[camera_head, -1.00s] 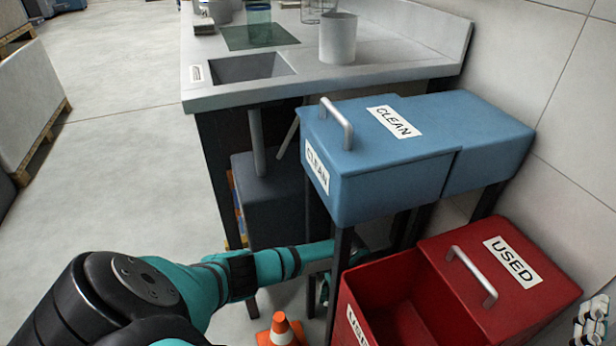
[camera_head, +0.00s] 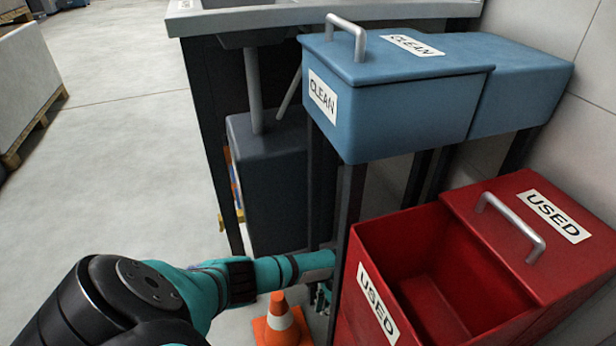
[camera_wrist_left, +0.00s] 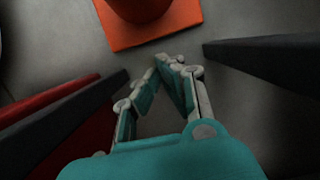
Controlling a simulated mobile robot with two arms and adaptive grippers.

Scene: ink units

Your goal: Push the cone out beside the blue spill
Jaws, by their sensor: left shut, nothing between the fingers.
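The orange cone (camera_head: 280,322) with a white band stands on the floor at the bottom middle of the head view. In the left wrist view its orange base (camera_wrist_left: 148,36) shows at the top. My left gripper (camera_head: 322,298) is low by the floor, just right of the cone, partly hidden behind a dark stand leg and the red bin. In the left wrist view my left gripper (camera_wrist_left: 168,66) is shut and empty, its tips pointing toward the cone base with a small gap in the picture. No blue spill shows. My right gripper is not in view.
A blue CLEAN bin (camera_head: 400,100) on dark legs stands above an open red USED bin (camera_head: 372,300). A dark box (camera_head: 268,180) stands under the bench (camera_head: 300,14). Dark legs (camera_wrist_left: 270,60) flank the gripper. Open floor (camera_head: 120,150) lies left.

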